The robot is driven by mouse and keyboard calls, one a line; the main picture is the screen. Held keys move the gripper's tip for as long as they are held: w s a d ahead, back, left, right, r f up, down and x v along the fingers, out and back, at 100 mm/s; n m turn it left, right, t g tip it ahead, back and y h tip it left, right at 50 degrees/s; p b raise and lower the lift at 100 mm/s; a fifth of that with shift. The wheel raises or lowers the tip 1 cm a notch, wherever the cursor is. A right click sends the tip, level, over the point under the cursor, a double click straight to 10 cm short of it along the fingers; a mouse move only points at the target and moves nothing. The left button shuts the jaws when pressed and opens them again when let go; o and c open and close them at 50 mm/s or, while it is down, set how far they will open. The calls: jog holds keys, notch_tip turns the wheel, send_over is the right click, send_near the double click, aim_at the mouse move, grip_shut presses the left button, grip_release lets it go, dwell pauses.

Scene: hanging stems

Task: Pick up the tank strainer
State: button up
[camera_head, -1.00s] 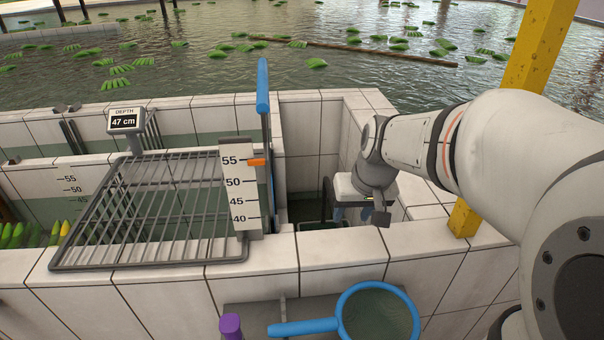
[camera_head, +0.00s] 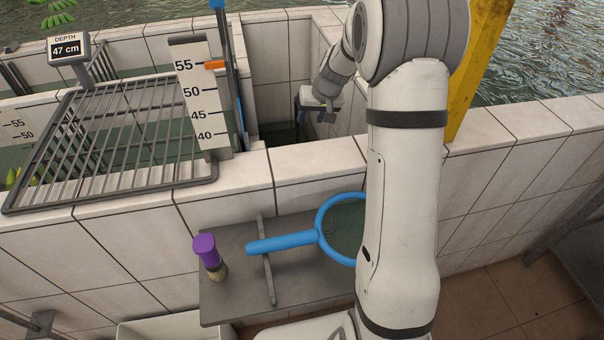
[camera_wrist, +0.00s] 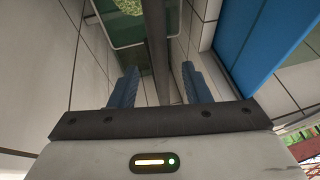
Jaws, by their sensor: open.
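In the head view, my gripper (camera_head: 318,115) points down inside the pit. The basket is mostly hidden there by the front wall.
A blue gate panel (camera_wrist: 265,45) stands close to the right in the wrist view. Tiled walls (camera_head: 320,165) enclose the pit. A metal grate (camera_head: 120,140) and depth scale (camera_head: 200,95) lie left.

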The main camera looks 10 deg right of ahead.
aim_at(308, 120)
jog(key=x, duration=0.4)
jog(key=shift+w+f, duration=0.1)
jog(key=shift+w, duration=0.35)
jog(key=shift+f, duration=0.15)
jog(key=shift+f+b, duration=0.25)
jog(key=shift+b, duration=0.15)
grip_shut()
dwell(0.5)
